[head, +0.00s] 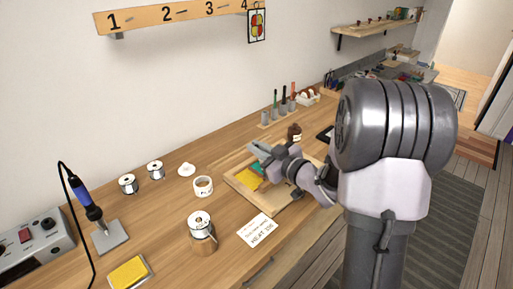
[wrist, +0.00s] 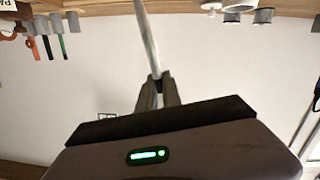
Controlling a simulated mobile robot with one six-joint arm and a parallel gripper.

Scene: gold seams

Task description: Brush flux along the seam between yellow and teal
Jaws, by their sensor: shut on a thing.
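A yellow piece (head: 247,179) and a teal piece (head: 257,167) lie side by side in a shallow wooden tray (head: 272,208) on the bench. My gripper (head: 268,158) is over the tray's far side and partly covers the pieces, so the seam between them is mostly hidden. In the wrist view, my gripper (wrist: 156,84) is shut on a slim grey-white rod, which looks like the handle of the flux brush (wrist: 146,40). The brush's far end runs out of the picture, so its tip and any contact with the seam cannot be seen.
A small brown bottle (head: 295,132) stands behind the tray. A printed card (head: 261,230) lies in front, and a tape roll (head: 203,186) and a can with a spool (head: 201,228) stand left. A soldering iron (head: 88,207) and yellow sponge (head: 129,272) are further left.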

